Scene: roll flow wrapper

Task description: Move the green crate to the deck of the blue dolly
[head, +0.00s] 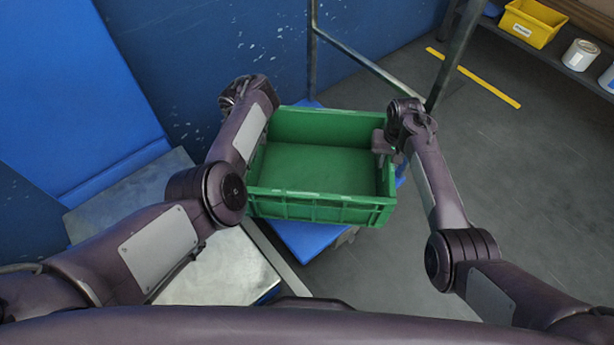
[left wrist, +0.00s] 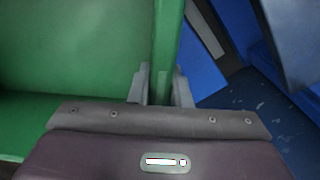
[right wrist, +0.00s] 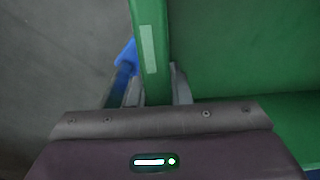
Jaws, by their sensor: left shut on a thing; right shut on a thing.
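The green crate (head: 318,165) is empty and sits over the blue deck of the dolly (head: 306,238) in the head view. I cannot tell whether its bottom touches the deck. My right gripper (head: 384,145) is shut on the crate's right wall. My left gripper is at the crate's left wall, its fingers mostly hidden by my arm in the head view. In the left wrist view my left gripper (left wrist: 160,88) has one finger on each side of the green wall. In the right wrist view my right gripper (right wrist: 155,88) does the same on the opposite wall.
A metal surface (head: 215,270) stands at the left of the dolly. A metal frame post (head: 455,55) rises behind the crate. A shelf with a yellow bin (head: 530,24) and a white can (head: 580,55) is at the upper right. Grey floor at the right is open.

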